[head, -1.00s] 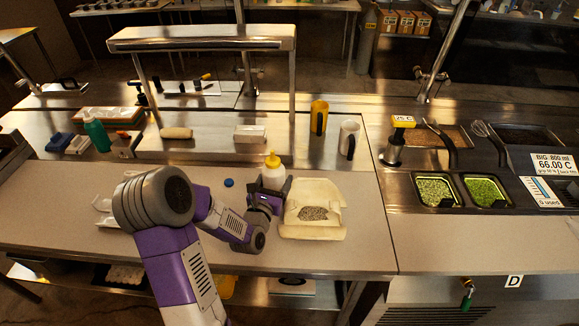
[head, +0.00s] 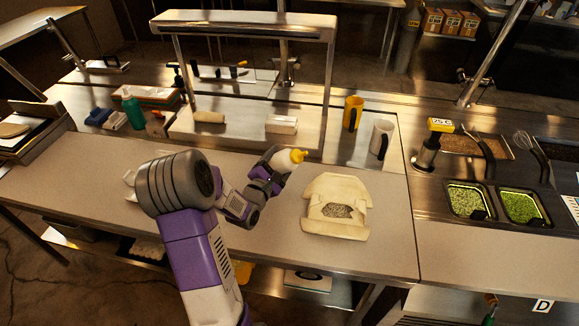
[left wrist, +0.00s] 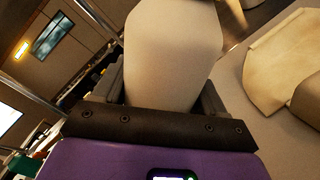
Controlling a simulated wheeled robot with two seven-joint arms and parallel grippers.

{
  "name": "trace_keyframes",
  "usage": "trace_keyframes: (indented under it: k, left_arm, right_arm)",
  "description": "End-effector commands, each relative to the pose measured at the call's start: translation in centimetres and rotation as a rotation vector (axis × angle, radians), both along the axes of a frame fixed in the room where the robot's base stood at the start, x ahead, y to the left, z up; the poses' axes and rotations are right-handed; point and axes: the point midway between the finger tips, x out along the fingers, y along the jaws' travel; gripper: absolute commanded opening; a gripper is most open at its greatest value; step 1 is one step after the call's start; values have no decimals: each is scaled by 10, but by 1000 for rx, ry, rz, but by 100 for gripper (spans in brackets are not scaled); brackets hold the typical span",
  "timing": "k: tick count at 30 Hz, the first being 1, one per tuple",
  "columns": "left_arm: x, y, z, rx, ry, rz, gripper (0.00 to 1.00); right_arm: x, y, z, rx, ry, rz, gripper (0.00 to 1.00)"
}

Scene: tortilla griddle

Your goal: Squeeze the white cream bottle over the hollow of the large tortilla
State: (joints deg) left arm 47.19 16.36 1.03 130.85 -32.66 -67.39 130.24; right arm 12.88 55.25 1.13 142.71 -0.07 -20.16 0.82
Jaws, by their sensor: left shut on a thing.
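The white cream bottle (head: 284,161) with its yellow tip is held in my left gripper (head: 270,170), tilted over with the tip toward the right. It is above the counter, up and to the left of the large tortilla. In the left wrist view the bottle's pale body (left wrist: 172,50) fills the space between the jaws (left wrist: 160,100). The large tortilla (head: 318,190) lies on the counter with folded edges and a speckled filling in its hollow (head: 337,211). Part of it shows in the left wrist view (left wrist: 285,60). The tip is apart from the hollow. My right gripper is out of view.
A yellow cup (head: 352,113) and a white cup (head: 381,137) stand behind the tortilla. A green bottle (head: 132,110) stands at left. The counter (head: 385,245) right of the tortilla is clear.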

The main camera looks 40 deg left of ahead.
Motion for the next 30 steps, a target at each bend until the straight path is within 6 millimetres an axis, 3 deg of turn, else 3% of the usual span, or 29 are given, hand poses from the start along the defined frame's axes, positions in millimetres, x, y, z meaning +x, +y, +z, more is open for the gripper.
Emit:
trace_keyframes:
  k: [5, 17, 18, 30]
  left_arm:
    - [-7, 22, 1, 204, 58, 2, 0]
    - [-11, 36, 50, 716, 215, 2, 0]
    - [-11, 36, 49, 732, 223, 0, 68]
    - [-11, 35, 47, 721, 220, 0, 7]
  right_arm:
    - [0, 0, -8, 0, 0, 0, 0]
    - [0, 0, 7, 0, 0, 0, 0]
    - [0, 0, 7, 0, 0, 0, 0]
    - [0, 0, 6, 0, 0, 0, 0]
